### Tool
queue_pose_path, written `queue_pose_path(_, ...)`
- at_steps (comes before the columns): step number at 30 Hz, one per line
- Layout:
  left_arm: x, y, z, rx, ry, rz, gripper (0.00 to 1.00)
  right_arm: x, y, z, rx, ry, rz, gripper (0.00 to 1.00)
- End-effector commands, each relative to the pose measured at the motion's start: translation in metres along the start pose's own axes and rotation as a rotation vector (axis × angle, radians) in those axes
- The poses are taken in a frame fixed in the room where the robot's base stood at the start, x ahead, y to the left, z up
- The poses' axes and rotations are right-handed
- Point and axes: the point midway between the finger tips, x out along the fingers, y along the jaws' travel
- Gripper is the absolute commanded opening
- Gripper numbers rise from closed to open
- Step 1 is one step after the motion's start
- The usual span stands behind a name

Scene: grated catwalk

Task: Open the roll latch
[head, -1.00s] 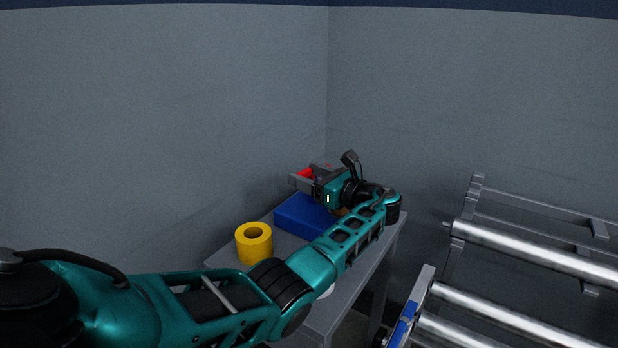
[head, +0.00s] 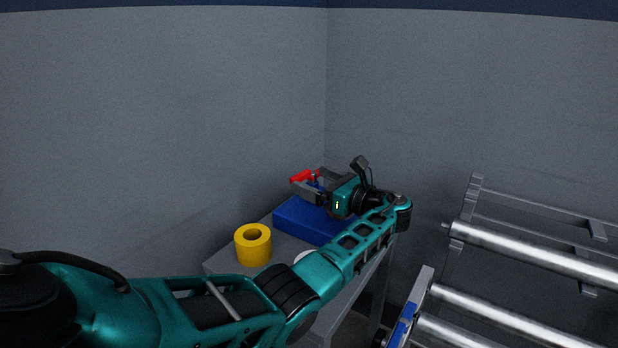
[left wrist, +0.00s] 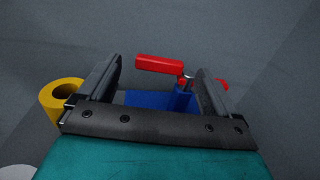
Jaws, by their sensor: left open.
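The latch has a red handle (head: 303,177), which also shows in the left wrist view (left wrist: 160,63). A blue block (head: 300,217) sits below it on the grey table. In the left wrist view the handle points left from a metal pivot, above a blue upright (left wrist: 186,101); a smaller red piece (left wrist: 222,84) shows behind the right finger. My left gripper (head: 311,181) is open, its two fingers spread to either side of the handle in the wrist view. I cannot tell whether it touches the handle. It partly hides the latch in the head view. My right gripper is not in view.
A yellow ring-shaped roll (head: 253,246) stands on the grey table (head: 222,262), left of the blue block. A roller conveyor (head: 520,255) with metal rollers is on the right. Grey walls meet in a corner close behind the table.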

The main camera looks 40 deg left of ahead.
Motion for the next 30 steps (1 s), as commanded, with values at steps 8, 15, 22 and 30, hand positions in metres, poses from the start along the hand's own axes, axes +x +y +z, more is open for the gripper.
queue_pose_path(8,-0.064,-0.001,0.001,0.0,0.001,-0.003,0.93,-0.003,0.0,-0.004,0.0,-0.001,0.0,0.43)
queue_pose_path(15,-0.097,0.0,0.0,0.0,0.001,-0.001,0.93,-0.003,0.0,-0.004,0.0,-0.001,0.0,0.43)
queue_pose_path(22,-0.104,0.0,0.0,0.0,0.0,-0.001,0.93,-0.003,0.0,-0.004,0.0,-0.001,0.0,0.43)
queue_pose_path(30,-0.105,-0.001,-0.001,-0.003,0.015,-0.003,0.8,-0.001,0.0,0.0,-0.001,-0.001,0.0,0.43)
